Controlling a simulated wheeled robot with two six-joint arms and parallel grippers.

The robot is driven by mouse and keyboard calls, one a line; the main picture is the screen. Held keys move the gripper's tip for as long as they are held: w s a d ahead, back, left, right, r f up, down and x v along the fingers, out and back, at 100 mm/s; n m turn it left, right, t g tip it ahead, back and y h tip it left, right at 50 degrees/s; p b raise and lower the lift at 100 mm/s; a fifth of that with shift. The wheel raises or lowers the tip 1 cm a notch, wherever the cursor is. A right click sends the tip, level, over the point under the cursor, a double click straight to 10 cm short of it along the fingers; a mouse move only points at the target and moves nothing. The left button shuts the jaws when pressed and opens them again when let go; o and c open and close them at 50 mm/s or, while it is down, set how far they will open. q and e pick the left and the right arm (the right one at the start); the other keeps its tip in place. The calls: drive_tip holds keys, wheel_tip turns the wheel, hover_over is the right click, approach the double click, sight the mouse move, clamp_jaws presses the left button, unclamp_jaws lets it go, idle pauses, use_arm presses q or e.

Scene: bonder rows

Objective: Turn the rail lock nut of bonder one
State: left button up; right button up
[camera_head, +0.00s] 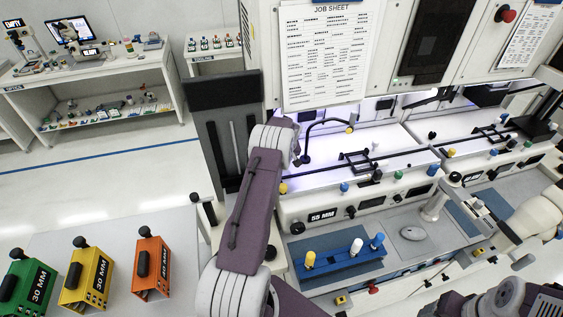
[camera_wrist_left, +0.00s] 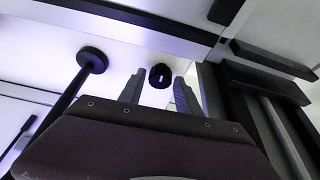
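A black knurled nut (camera_wrist_left: 160,76) with a pale slot in its middle sits on a white surface in the left wrist view; I take it for the rail lock nut. My left gripper (camera_wrist_left: 159,84) is open, with one grey finger on either side of the nut in the picture. I cannot tell whether the fingers touch it. In the head view my left arm reaches up to bonder one (camera_head: 340,160), and its wrist hides the nut and the fingers. My right arm shows at the bottom right, but its fingers are out of view.
A black bent rod (camera_head: 328,121) with a yellow tip and a dark rail (camera_head: 350,162) lie beside my left wrist. A dark upright panel (camera_head: 225,130) stands at left. A blue holder (camera_head: 345,262) with pegs sits in front. Coloured blocks (camera_head: 88,275) stand lower left.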

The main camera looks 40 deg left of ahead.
use_arm(q)
drive_tip(key=shift+o, duration=0.2)
drive_tip(key=shift+r, duration=0.2)
drive_tip(key=b+v, duration=0.3)
drive_tip(key=v, duration=0.5)
drive_tip(key=shift+d+r+b, duration=0.15)
drive_tip(key=shift+r+b, duration=0.15)
drive_tip(key=shift+b, duration=0.1)
drive_tip(key=shift+s, duration=0.1)
